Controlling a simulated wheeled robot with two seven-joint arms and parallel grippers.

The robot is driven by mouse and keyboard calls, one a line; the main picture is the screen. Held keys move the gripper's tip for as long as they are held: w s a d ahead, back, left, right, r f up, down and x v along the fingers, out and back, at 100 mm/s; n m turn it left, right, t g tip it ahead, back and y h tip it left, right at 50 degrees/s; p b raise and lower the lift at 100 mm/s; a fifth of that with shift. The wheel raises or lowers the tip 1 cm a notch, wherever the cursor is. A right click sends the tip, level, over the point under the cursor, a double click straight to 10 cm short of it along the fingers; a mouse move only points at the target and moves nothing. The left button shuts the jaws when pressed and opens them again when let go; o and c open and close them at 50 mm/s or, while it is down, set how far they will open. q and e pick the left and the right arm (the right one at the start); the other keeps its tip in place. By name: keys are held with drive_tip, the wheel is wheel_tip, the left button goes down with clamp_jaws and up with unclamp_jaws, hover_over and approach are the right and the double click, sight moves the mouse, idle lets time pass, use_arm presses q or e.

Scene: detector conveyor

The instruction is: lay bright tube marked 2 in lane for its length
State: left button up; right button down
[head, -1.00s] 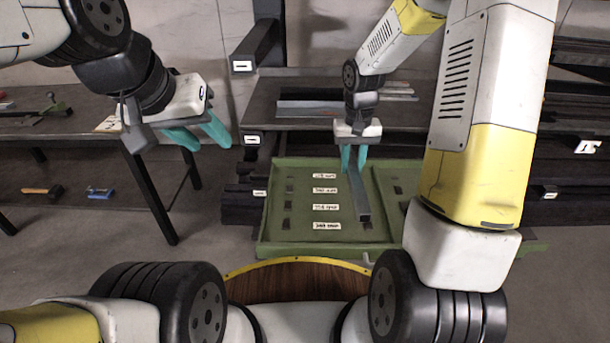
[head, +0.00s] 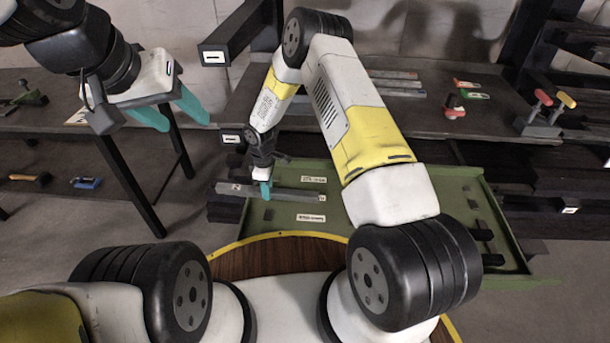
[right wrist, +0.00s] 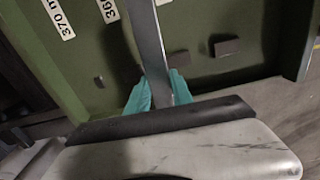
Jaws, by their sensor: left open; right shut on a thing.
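A grey metal tube (head: 285,194) is held by my right gripper (head: 264,190), low over the green tray (head: 290,238). It lies across the picture in the head view, its left end near the tray's left edge. In the right wrist view the tube (right wrist: 147,35) runs up between the teal fingertips (right wrist: 158,88). I cannot read a 2 on it. The tray bears white length labels (head: 311,218); one label in the right wrist view (right wrist: 58,18) reads 370. My left gripper (head: 175,112) is open and empty, in the air left of the tray. My right arm hides part of the tray.
Behind the tray, a dark bench (head: 420,115) bears several grey tubes (head: 393,83) and red-handled clamps (head: 543,110). Dark blocks (right wrist: 228,47) stand in the tray.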

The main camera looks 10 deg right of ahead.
drive_tip(key=shift+w+a+f, duration=0.15)
drive_tip(key=shift+a+f, duration=0.05)
drive_tip(key=shift+f, duration=0.25)
drive_tip(key=shift+d+f+n, duration=0.1)
drive_tip(key=shift+d+n, duration=0.2)
hover_over(312, 208)
drive_tip(key=shift+w+a+f, duration=0.25)
drive_tip(key=shift+a+f, duration=0.2)
drive_tip(key=shift+f, duration=0.2)
drive_tip(key=shift+s+d+f, duration=0.1)
drive_tip(key=shift+d+f, duration=0.15)
drive_tip(key=shift+f, duration=0.65)
drive_tip(key=shift+d+f, duration=0.2)
drive_tip(key=shift+f, duration=0.7)
drive_tip(key=shift+f, duration=0.1)
drive_tip(key=c, duration=1.1)
unclamp_jaws()
